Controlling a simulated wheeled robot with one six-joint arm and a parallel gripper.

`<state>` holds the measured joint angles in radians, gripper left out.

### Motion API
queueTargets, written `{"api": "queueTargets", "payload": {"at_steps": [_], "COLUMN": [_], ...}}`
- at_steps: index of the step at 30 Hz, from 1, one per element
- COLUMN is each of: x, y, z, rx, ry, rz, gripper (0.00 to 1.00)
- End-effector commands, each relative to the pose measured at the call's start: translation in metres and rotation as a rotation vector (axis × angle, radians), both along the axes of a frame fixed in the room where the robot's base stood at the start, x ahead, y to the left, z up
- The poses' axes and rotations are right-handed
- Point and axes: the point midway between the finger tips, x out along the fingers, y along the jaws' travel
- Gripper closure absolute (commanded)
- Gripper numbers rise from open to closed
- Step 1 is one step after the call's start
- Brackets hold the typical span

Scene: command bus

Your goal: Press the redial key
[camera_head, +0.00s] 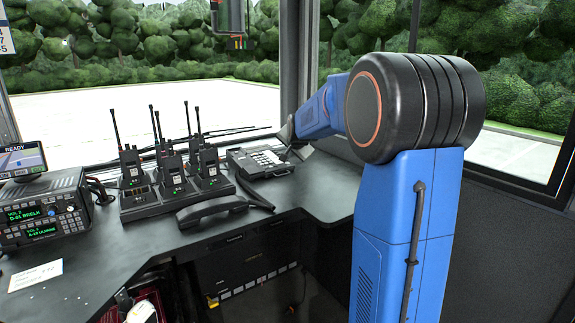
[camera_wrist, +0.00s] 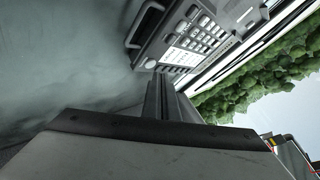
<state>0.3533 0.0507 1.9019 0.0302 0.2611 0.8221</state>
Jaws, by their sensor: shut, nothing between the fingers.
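The desk phone (camera_head: 258,162) sits on the dark counter near the window, right of the radios. Its keypad of small keys and a pale label panel show in the wrist view (camera_wrist: 187,57). The lettering is too small to tell which key is redial. The phone's handset (camera_head: 211,209) lies off the phone on the counter, its cord running back towards it. My gripper (camera_wrist: 160,84) is shut and empty, its fingers pointing towards the phone's near edge in the wrist view. In the head view it is small and partly hidden beside the phone's right side; I cannot tell whether it touches.
A charger rack (camera_head: 178,203) with several handheld radios stands left of the phone, antennas upright. A radio unit (camera_head: 43,212) with a screen above it is at the far left. A white note (camera_head: 36,275) lies on the counter. Window frames and glass stand behind the phone.

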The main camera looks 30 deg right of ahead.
Motion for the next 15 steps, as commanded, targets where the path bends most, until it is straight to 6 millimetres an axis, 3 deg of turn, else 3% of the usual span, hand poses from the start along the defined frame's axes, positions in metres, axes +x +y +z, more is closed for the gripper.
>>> {"api": "queueTargets", "payload": {"at_steps": [15], "x": [-0.005], "y": [0.0], "z": [0.038], "rx": [-0.001], "ry": [-0.001], "rz": [0.0], "gripper": [1.0]}}
